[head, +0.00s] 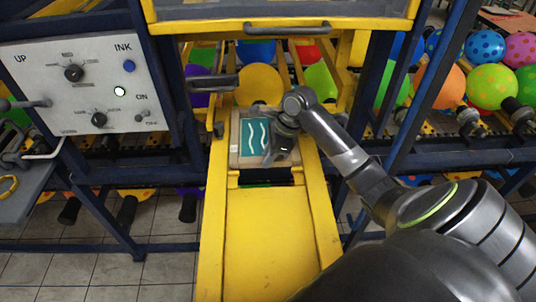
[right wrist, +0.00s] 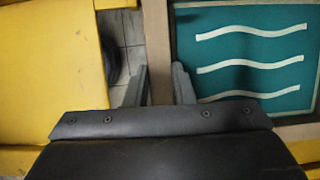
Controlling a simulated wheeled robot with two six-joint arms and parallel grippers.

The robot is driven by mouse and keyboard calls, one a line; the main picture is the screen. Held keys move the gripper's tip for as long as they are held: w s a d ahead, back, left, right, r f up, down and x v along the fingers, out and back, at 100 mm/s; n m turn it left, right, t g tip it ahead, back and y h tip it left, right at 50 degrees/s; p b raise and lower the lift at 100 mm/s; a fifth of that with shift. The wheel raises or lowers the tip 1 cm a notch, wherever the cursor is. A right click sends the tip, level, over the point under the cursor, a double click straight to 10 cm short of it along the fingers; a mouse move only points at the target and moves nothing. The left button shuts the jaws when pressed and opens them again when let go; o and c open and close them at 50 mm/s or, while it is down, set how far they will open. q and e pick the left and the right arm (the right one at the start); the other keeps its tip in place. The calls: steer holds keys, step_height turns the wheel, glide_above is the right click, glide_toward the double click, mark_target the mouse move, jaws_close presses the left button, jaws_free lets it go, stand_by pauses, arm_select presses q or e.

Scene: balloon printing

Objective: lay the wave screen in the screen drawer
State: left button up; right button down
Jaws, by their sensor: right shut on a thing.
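The wave screen (head: 255,137) is a teal panel with white wavy lines in a wooden frame. It lies flat, or nearly so, between the yellow rails of the screen drawer (head: 213,215) in the head view. In the right wrist view the teal panel (right wrist: 255,60) fills the right side. My right gripper (head: 272,156) is at the screen's near right part, and in the wrist view its fingers (right wrist: 163,85) are on either side of the wooden frame edge, shut on it. I cannot tell whether the screen rests on the drawer or hangs just above it. My left gripper is out of view.
A yellow plate (head: 265,240) lies in front of the screen, with a gap between them. A control panel (head: 85,85) with knobs stands at the left. Balloons (head: 487,87) sit on racks behind and to the right. A yellow crossbar with a handle (head: 287,27) is above.

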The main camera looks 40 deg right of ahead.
steer(key=shift+f, duration=0.15)
stand_by(0.8)
steer(key=c, duration=1.1)
jaws_free()
steer(key=shift+c, duration=0.2)
steer(key=b+v, duration=0.2)
steer(key=v, duration=1)
steer(key=shift+b, duration=0.4)
